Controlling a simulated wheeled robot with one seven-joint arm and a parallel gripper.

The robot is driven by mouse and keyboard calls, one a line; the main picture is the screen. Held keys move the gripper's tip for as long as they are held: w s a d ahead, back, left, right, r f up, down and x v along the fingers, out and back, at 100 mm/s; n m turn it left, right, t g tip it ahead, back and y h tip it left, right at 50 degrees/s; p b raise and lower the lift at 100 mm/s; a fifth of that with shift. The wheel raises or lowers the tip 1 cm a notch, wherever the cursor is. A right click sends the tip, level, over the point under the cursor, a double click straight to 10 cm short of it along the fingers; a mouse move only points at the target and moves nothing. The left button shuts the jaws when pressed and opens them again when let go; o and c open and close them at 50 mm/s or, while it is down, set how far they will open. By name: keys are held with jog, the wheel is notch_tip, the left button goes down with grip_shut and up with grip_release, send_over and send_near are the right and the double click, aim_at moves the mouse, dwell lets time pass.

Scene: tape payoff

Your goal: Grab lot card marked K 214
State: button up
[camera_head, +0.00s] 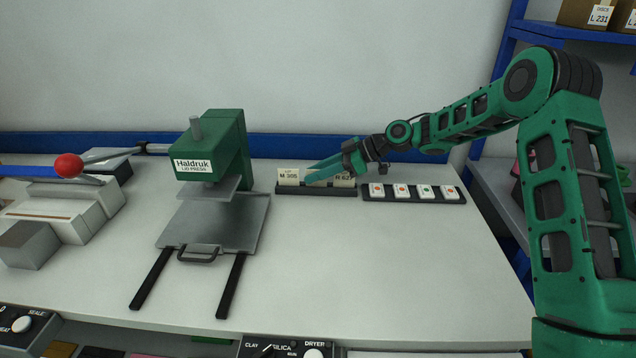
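A dark card holder (316,191) stands on the bench right of the press. At its left is a pale lot card marked M 305 (289,177). At its right is a card that reads R 62 and a part-hidden digit (344,181). Between them my gripper covers most of a middle card, whose marking I cannot read. No K 214 marking is readable. My gripper (308,174) reaches in from the right, its two green fingers apart, in front of or above the middle and right cards. I cannot tell whether it touches them.
The green Haldruk lid press (212,150) stands left of the holder. A dark tray (412,198) with several white tiles sits right of it. A lever machine with a red knob (69,166) is at far left. The bench front (370,270) is clear.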

grip_shut()
jog(key=shift+r, duration=0.15)
